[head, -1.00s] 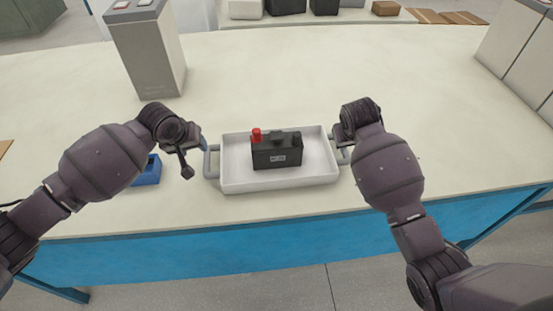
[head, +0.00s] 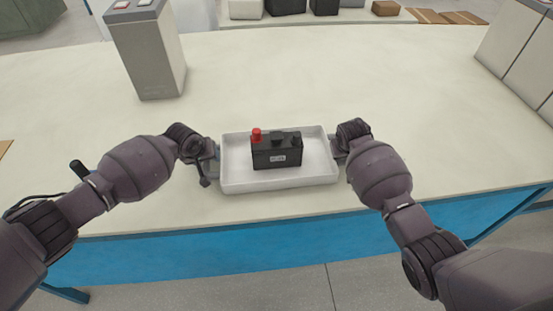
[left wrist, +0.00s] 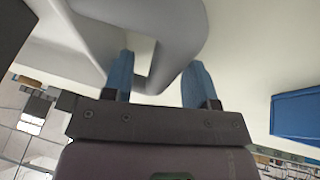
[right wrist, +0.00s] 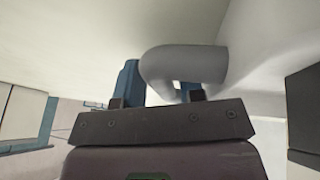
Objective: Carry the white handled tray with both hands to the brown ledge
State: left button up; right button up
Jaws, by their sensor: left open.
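The white handled tray (head: 280,184) lies level on the pale table, near its front edge. A black battery (head: 277,154) with a red cap stands in it. My left gripper (head: 210,158) is at the tray's left handle; in the left wrist view its open blue fingers (left wrist: 160,64) stand on either side of the grey handle (left wrist: 183,40). My right gripper (head: 339,150) is at the right handle; in the right wrist view the handle (right wrist: 178,64) crosses its fingers and partly hides one, so its grip is unclear. I cannot tell which brown surface is the brown ledge.
A grey box-shaped unit (head: 148,55) stands at the back left. Brown flat pieces (head: 460,18) lie at the far right, and a brown patch (head: 4,147) shows at the left edge. A blue object (left wrist: 296,118) lies left of the tray. The table behind the tray is clear.

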pick_arm(q)
jog(key=shift+f, duration=0.1)
pick_arm(e)
jog(key=shift+f, duration=0.1)
pick_arm(q)
jog(key=c, duration=0.7)
pick_arm(e)
grip_shut()
pick_arm(q)
grip_shut()
jog(key=shift+w, duration=0.15)
pick_arm(e)
jog(key=shift+w, duration=0.1)
pick_arm(q)
jog(key=shift+r, duration=0.25)
pick_arm(e)
jog(key=shift+r, duration=0.25)
